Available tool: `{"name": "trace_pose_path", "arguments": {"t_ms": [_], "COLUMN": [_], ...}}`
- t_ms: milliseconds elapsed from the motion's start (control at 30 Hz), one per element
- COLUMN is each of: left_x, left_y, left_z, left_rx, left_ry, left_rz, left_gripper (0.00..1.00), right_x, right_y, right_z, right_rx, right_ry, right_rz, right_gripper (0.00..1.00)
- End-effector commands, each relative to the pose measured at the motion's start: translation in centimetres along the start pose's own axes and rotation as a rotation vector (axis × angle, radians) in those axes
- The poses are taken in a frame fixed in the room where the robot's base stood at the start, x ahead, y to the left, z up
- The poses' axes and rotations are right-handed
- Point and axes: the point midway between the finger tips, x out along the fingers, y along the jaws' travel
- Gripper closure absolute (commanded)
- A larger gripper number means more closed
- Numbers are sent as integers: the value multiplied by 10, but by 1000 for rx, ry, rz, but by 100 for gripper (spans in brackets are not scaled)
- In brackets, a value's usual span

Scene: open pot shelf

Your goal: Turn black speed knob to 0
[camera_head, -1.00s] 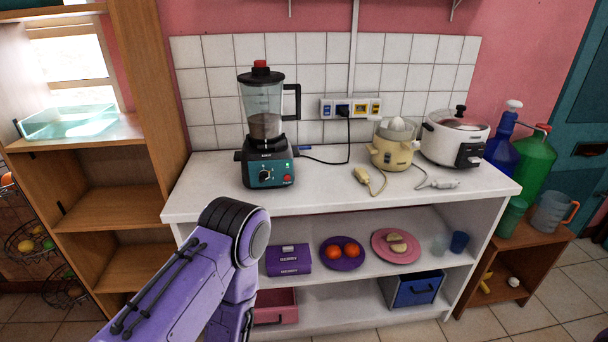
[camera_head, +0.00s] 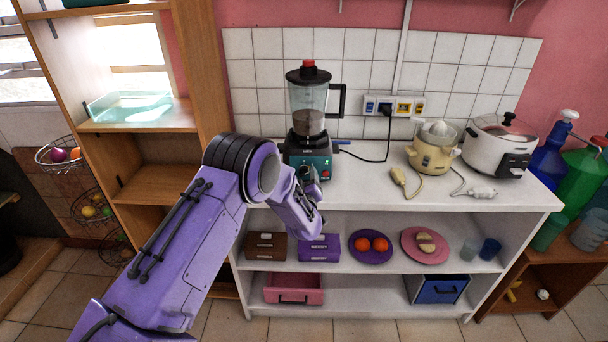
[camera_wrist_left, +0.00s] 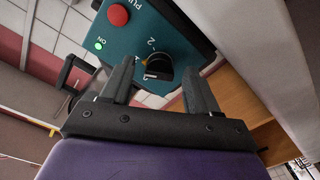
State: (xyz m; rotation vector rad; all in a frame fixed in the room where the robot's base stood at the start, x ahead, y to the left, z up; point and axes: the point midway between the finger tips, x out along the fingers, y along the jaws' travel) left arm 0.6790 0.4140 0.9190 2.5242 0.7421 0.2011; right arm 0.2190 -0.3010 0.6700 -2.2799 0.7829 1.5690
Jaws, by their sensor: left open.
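The blender (camera_head: 309,110) stands on the white counter, with a dark jar and a teal control base. The black speed knob (camera_wrist_left: 158,67) shows on the teal panel in the left wrist view, with a "2" mark and an orange mark beside it. A red button (camera_wrist_left: 118,15) and a lit green "ON" light (camera_wrist_left: 99,44) are on the same panel. My left gripper (camera_wrist_left: 160,80) is open, its two dark fingers pointing at the panel on either side of the knob. I cannot tell whether they touch it. In the head view, my left gripper (camera_head: 311,180) partly hides the base front. My right gripper is not in view.
A yellow juicer (camera_head: 432,150) and a white cooker (camera_head: 499,146) stand right of the blender, with cables on the counter (camera_head: 365,185). Below, a shelf holds boxes and plates. A wooden shelf unit (camera_head: 160,160) rises at the left.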

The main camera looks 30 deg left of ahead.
Motion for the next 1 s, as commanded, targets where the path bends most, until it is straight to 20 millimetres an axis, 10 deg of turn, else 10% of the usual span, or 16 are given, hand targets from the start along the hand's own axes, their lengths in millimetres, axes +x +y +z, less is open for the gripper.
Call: {"name": "trace_pose_path", "arguments": {"t_ms": [367,533,1000], "left_x": [10,10,10], "left_y": [0,0,-2], "left_z": [1,1,2], "left_rx": [1,1,-98], "left_ry": [-2,-2,-1], "left_rz": [0,0,-3], "left_gripper": [43,96,96], "right_x": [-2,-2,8], "right_y": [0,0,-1], "right_z": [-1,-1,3], "right_rx": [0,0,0], "right_ry": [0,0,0], "right_rz": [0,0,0], "right_gripper": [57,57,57]}}
